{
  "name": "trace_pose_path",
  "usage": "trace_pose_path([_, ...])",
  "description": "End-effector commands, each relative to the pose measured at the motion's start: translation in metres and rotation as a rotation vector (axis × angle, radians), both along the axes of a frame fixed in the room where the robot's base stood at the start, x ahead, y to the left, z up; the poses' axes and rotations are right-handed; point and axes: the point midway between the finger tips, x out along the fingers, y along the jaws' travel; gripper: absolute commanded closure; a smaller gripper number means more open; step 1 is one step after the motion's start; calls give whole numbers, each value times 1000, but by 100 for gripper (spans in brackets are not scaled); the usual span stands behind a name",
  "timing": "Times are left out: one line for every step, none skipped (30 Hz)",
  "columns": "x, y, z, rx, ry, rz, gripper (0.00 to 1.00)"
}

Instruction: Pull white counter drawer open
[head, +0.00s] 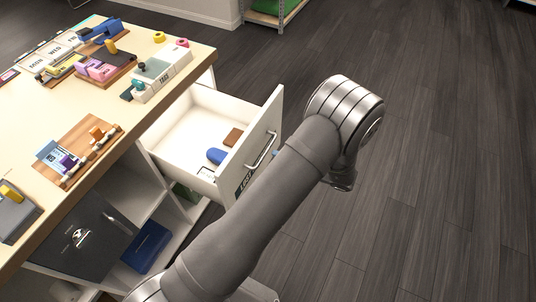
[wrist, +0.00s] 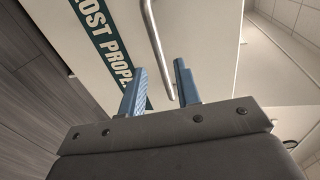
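The white counter drawer (head: 190,122) stands pulled out from the counter in the head view, its inside showing. Its front carries a metal bar handle (head: 262,150) and a dark label that reads in part "LOST PROPE" in the wrist view (wrist: 104,40). In the wrist view the two blue fingers of my gripper (wrist: 160,66) are apart. The handle (wrist: 157,45) runs down between them, with a gap to the left finger; it looks close to the right finger, and I cannot tell whether they touch. In the head view my arm hides most of the gripper.
A blue object (head: 216,156) and a brown block (head: 233,137) lie in the drawer. The counter top (head: 75,104) holds trays and small items. Open shelves below hold a black box (head: 82,236) and a blue box (head: 147,246). The dark floor (head: 440,180) at right is clear.

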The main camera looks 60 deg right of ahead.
Motion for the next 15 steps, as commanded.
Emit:
trace_pose_path([-14,-1,3,-3,1,-4,70])
trace_pose_path([-22,-1,4,-3,1,-5,70])
trace_pose_path([-31,-1,6,-3,1,-4,70])
trace_pose_path([-39,-1,8,-2,1,-6,70])
trace_pose_path([-45,-1,9,-2,1,-5,70])
trace_pose_path([-55,-1,11,-3,1,-4,70])
trace_pose_path([-61,-1,13,-3,1,-4,70])
trace_pose_path([-67,-1,14,-3,1,-4,70])
trace_pose_path([-75,-1,15,-3,1,-4,70])
trace_pose_path([-80,-1,17,-3,1,-4,70])
trace_pose_path([-84,-1,18,-3,1,-3,70])
trace_pose_path([-90,-1,19,-2,1,-3,70])
trace_pose_path([-93,-1,19,-2,1,-3,70])
trace_pose_path([-96,-1,20,-2,0,-3,70])
trace_pose_path([-100,-1,21,-2,0,-2,70])
